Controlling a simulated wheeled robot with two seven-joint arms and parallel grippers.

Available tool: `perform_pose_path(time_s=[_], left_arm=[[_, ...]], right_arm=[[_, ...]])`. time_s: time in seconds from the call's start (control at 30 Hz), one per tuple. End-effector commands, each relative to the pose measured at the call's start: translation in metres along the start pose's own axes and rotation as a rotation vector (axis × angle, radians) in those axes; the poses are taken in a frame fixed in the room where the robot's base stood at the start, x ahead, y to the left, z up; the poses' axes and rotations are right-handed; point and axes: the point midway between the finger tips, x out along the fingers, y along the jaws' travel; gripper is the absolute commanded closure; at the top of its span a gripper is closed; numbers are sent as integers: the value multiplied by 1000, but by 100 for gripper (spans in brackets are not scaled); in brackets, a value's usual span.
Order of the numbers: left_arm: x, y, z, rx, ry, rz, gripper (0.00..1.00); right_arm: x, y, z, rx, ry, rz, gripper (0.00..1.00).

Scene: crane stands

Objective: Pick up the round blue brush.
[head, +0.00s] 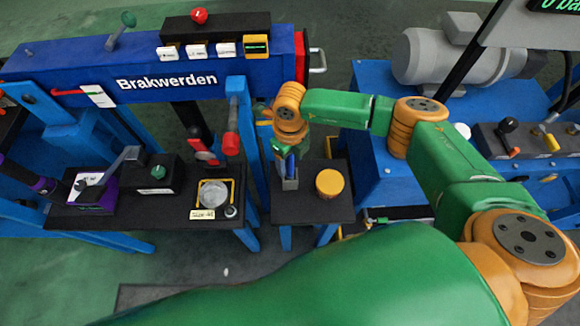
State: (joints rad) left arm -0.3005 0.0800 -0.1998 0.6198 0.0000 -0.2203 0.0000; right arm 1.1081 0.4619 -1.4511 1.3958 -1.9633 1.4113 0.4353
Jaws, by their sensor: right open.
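The round blue brush (291,164) shows only in part, as a small blue upright piece over a grey holder (290,184) on a small black table (312,208). My right gripper (285,152) is open and right above the holder, close to the top of the brush. The wrist and fingers hide much of the brush. I cannot tell whether the fingers touch it or stand around it. My left gripper is not in view.
A round orange-yellow lid or pot (329,183) stands close on the right of the holder. A red-ended lever (231,140) hangs on the left. The blue Brakwerden beam (140,78) runs behind.

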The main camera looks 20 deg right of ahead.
Motion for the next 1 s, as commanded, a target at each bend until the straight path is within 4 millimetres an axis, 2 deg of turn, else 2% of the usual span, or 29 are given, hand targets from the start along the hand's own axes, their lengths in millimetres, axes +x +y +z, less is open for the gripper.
perform_pose_path(time_s=[0.13, 0.17, 0.3, 0.4, 0.67, 0.77, 1.0], left_arm=[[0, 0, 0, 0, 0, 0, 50], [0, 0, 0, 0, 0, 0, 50], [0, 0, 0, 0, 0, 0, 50], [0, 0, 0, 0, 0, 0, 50], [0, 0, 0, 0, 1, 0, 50], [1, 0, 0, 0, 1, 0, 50], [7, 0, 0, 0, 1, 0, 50]], right_arm=[[0, 0, 0, 0, -1, 0, 36], [0, 0, 0, 0, 0, 0, 39], [0, 0, 0, 0, 0, 0, 77], [0, 0, 0, 0, 0, 0, 100], [0, 0, 0, 0, 0, 0, 100], [-7, 0, 0, 0, -1, -1, 100], [-67, -1, 1, -1, -6, -2, 100]])
